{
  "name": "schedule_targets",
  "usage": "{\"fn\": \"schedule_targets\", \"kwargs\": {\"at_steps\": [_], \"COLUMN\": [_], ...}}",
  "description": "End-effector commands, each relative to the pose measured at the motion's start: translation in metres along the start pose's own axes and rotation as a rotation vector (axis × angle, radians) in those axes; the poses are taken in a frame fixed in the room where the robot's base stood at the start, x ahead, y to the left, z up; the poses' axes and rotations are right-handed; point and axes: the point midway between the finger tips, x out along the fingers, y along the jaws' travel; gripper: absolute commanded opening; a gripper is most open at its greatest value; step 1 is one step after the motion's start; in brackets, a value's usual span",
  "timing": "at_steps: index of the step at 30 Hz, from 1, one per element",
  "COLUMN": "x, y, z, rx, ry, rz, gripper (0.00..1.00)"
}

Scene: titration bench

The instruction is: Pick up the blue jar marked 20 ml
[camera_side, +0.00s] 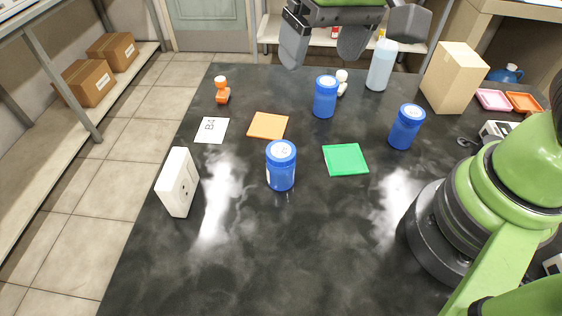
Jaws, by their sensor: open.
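Three blue jars with round pale lid labels stand upright on the dark table: a near middle jar (281,167), a back jar (325,98) and a right jar (405,128). The markings are too small to read, so I cannot tell which one is marked 20 ml. My gripper (322,50) is at the top of the view, open and empty, with its two grey fingers apart. It appears to be above the far part of the table, apart from all the jars.
An orange square (268,125), a green square (345,159) and a B4 card (212,130) lie flat. A white box (178,182), an orange item (222,90), a clear bottle (381,65) and a cardboard box (453,78) stand around. A small white object (342,83) is beside the back jar. The front table is clear.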

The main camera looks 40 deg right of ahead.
Motion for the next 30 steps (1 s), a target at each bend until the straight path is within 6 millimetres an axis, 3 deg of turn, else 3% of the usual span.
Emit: {"fn": "schedule_targets", "kwargs": {"at_steps": [1, 3, 9, 30], "x": [0.021, 0.046, 0.095, 0.179], "y": [-0.009, -0.019, -0.035, -0.026], "z": [0.000, 0.001, 0.009, 0.021], "rx": [-0.025, -0.049, -0.098, -0.107], "ry": [-0.044, -0.082, -0.150, -0.168], "rz": [0.029, 0.059, 0.122, 0.139], "gripper": [0.82, 0.82, 0.82, 0.82]}}
